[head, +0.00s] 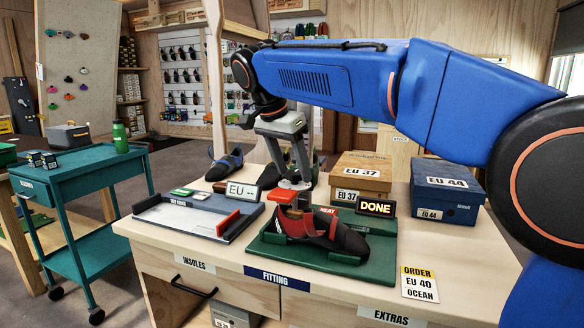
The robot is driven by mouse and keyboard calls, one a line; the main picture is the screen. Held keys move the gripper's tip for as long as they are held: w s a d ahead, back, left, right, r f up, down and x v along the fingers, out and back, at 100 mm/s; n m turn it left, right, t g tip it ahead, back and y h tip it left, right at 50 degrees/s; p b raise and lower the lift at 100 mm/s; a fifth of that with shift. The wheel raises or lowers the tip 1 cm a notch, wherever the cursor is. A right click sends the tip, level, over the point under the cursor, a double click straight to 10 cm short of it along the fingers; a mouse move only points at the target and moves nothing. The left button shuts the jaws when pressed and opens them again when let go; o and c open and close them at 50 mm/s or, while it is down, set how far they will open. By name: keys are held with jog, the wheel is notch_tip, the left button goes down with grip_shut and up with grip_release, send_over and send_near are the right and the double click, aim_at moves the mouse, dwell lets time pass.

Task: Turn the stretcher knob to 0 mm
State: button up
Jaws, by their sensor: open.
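A dark shoe with red parts (345,238) sits on a green stretcher base (378,268) on the counter. A small display (375,206) behind it reads "DONE". A red-orange part (286,197) stands above the left end of the shoe; it may be the stretcher knob, but no scale or millimetre reading can be made out. My gripper (296,180) points down just above and behind this part. It is open; whether its fingers are around or touching the part cannot be told. A red "HEAT" label (328,212) is partly visible beside it.
A grey measuring tray (185,225) with a red slider and an "EU --" display (243,191) lies to the left. Boxes marked EU 37 (362,172) and EU 44 (446,190) stand behind. An order card (419,283) reads EU 40 Ocean.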

jog(key=c, duration=1.1)
jog(key=shift+o, duration=0.2)
jog(key=shift+n, duration=0.3)
jog(key=n, duration=0.1)
jog(key=n+y, duration=0.1)
jog(key=n, duration=0.1)
jog(key=shift+s+d+n+t, duration=0.1)
jog(key=shift+d+n+t, duration=0.15)
jog(key=shift+n+t, duration=0.15)
jog(key=n+y, duration=0.2)
jog(key=n, duration=0.2)
jog(key=shift+d, duration=0.2)
jog(key=n, duration=0.2)
jog(key=n+y, duration=0.1)
jog(key=n, duration=0.1)
jog(key=n+y, duration=0.1)
jog(key=n, duration=0.1)
jog(key=shift+d+n+g, duration=0.25)
jog(key=shift+n+g, duration=0.05)
jog(key=shift+n, duration=0.1)
jog(key=n, duration=0.2)
jog(key=n+g+y, duration=0.1)
jog(key=n, duration=0.1)
jog(key=n+y, duration=0.1)
jog(key=n, duration=0.1)
jog(key=shift+w+d+g, duration=0.15)
jog(key=shift+w+g, duration=0.15)
jog(key=shift+g, duration=0.1)
jog(key=shift+n, duration=0.4)
